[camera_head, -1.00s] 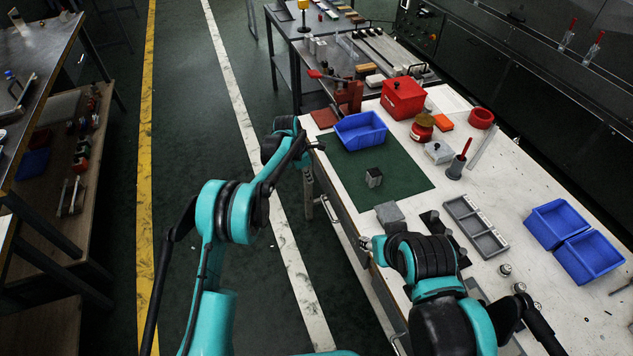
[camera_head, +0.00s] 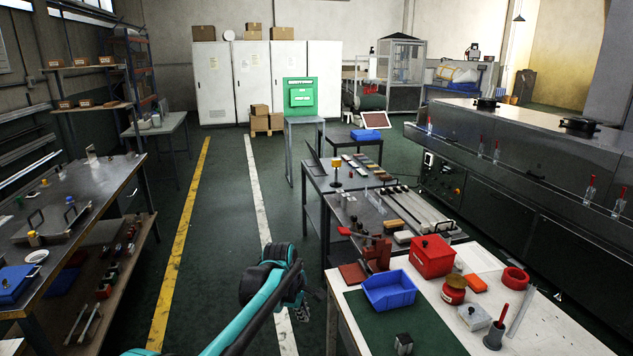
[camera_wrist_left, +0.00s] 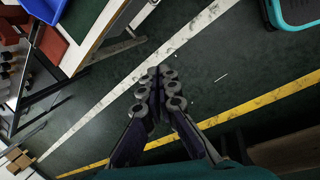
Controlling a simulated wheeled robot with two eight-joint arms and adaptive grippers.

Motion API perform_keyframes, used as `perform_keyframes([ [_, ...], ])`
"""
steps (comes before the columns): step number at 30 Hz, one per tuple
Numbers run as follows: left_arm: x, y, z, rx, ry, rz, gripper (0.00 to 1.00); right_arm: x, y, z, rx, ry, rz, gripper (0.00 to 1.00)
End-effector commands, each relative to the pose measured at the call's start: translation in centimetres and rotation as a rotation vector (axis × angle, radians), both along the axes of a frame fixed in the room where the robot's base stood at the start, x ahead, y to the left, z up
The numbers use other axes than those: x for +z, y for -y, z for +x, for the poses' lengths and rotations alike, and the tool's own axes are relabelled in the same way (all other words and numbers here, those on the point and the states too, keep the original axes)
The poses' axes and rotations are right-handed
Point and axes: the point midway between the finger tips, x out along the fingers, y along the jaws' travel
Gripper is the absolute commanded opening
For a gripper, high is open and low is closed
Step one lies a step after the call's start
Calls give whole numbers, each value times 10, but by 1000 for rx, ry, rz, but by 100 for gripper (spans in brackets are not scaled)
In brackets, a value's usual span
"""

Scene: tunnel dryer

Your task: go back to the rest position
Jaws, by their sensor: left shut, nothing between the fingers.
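My left gripper (camera_wrist_left: 157,90) shows in the left wrist view with its fingers together and nothing between them. It hangs over the green floor near the white floor line. In the head view my left gripper (camera_head: 306,306) is at the lower middle, partly hidden behind my own teal arm, over the aisle and left of the white workbench (camera_head: 345,318). It is apart from the bench. My right gripper is outside both current views.
A dark table (camera_head: 110,200) stands at left. The aisle between yellow line (camera_head: 180,250) and white line (camera_head: 258,200) looks clear.

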Motion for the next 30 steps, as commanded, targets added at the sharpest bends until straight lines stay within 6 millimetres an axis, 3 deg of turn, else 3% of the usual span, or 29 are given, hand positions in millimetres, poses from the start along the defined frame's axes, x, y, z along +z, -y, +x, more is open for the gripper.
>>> perform_keyframes([
  [1,17,-12,-18,-60,34,23,0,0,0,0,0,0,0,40],
  [6,57,-47,-76,-285,153,125,0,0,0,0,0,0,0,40],
  [12,78,-84,-152,-548,275,272,0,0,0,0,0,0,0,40],
  [16,78,-105,-203,-719,342,383,0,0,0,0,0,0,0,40],
  [21,62,-126,-262,-932,406,535,0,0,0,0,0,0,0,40],
  [25,45,-136,-293,-1056,434,630,0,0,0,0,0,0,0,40],
  [30,32,-142,-311,-1142,448,697,0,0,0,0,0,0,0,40],
])
